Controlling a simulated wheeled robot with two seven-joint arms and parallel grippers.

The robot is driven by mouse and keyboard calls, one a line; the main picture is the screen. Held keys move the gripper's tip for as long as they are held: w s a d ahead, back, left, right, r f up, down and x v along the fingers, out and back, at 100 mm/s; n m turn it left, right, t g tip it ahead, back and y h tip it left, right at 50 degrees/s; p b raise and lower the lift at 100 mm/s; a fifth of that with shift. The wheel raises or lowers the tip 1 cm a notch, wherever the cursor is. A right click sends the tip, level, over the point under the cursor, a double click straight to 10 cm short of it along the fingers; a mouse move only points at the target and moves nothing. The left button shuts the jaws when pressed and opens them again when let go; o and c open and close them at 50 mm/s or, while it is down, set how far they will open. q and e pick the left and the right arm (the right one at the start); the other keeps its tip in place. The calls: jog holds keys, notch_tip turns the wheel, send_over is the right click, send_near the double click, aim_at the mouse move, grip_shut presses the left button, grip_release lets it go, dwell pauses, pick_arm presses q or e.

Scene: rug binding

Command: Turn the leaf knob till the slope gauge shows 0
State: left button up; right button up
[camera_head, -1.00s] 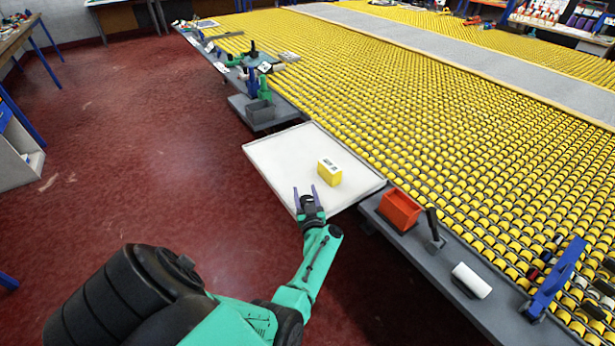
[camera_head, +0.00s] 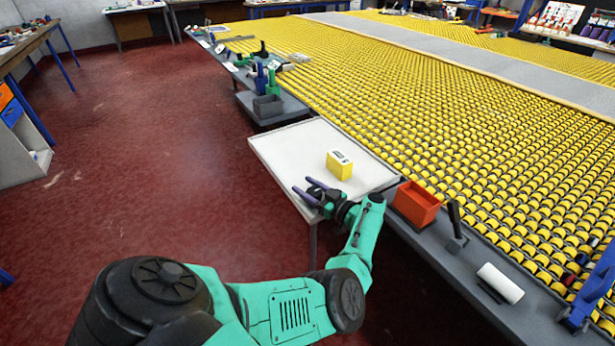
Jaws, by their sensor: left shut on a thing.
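The slope gauge (camera_head: 340,166), a yellow box with a pale display on top, sits on the white leaf (camera_head: 290,150) near its right side. The display is too small to read. My left gripper (camera_head: 310,192) is at the leaf's near edge, just in front of the gauge and apart from it. Its two purple fingers point to the left. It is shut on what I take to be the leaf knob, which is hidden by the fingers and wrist. My right gripper is not in view.
An orange bin (camera_head: 416,203), a dark upright-handled tool (camera_head: 456,228) and a white roll (camera_head: 500,283) stand on the grey ledge right of the leaf. The red floor at left is clear.

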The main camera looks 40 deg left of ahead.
pick_arm(q)
jog(key=shift+s+d+f, duration=0.1)
jog(key=shift+s+f, duration=0.1)
jog(key=shift+f, duration=0.25)
jog(key=o, duration=1.1)
jog(key=shift+o, duration=1.3)
jog(key=shift+w+r, duration=0.1)
jog(key=shift+r, duration=0.05)
jog(key=shift+r, duration=0.1)
